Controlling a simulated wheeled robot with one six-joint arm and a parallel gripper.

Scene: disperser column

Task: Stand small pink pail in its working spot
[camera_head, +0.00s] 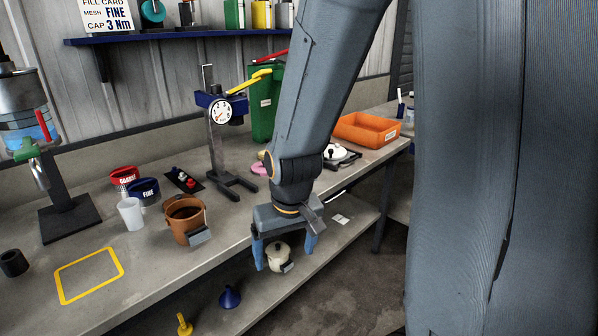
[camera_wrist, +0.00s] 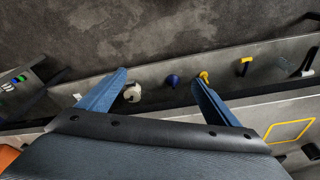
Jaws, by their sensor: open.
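My gripper (camera_head: 286,250) is open and empty, fingers pointing down, just past the front edge of the bench; in the wrist view its two blue fingers (camera_wrist: 160,84) stand wide apart. A small pink thing (camera_head: 259,168) lies on the bench beside the stand with the dial, partly hidden by my arm; I cannot tell whether it is the pail. No other pink pail shows. A yellow square outline (camera_head: 65,284) is marked on the bench at the left, with nothing inside it; it also shows in the wrist view (camera_wrist: 268,132).
A brown pail (camera_head: 186,222), white cup (camera_head: 131,214), and red and blue rings (camera_head: 143,192) stand on the bench. A cream pot (camera_head: 278,257), blue funnel (camera_head: 230,297) and yellow funnel (camera_head: 184,325) are on the lower shelf. An orange tray (camera_head: 366,130) sits at the back right.

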